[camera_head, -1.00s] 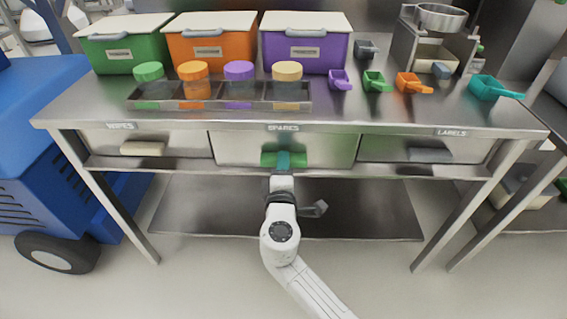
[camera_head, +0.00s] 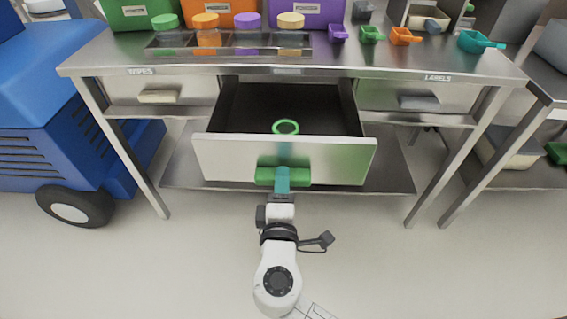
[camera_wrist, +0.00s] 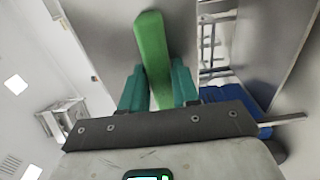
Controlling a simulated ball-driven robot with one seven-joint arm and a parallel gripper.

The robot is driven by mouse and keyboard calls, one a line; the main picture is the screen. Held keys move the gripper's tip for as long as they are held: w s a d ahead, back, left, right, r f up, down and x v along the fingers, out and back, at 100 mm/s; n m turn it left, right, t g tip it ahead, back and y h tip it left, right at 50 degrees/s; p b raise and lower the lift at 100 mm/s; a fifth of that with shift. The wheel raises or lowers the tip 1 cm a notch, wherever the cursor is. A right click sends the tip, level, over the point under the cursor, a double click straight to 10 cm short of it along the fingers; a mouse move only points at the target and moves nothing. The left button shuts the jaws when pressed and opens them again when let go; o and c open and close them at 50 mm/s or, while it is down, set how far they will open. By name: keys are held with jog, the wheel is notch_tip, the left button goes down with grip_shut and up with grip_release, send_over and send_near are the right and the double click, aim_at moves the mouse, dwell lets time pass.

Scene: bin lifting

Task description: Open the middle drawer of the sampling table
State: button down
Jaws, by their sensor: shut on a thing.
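The middle drawer (camera_head: 225,158) of the sampling table (camera_head: 385,70) is pulled well out toward me, with its dark inside showing. A green ring-shaped item (camera_head: 286,127) lies in it. The drawer's green handle (camera_head: 297,176) is on the front panel. My gripper (camera_head: 282,181), with teal fingers, is shut on this handle. In the wrist view the green handle (camera_wrist: 152,50) runs between the two teal fingers (camera_wrist: 158,88). The part of the handle behind the fingers is hidden in the head view.
A jar rack (camera_head: 230,50) and coloured scoops (camera_head: 402,36) stand on the tabletop. A blue machine (camera_head: 60,130) is at left. The floor in front is clear.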

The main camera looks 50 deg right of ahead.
jog(key=shift+v, duration=2.5)
jog(key=shift+f, duration=0.1)
jog(key=c, duration=0.9)
grip_release()
jog(key=p+v, duration=0.1)
jog(key=v, duration=0.9)
jog(key=shift+s+a, duration=0.25)
jog(key=shift+d, duration=0.1)
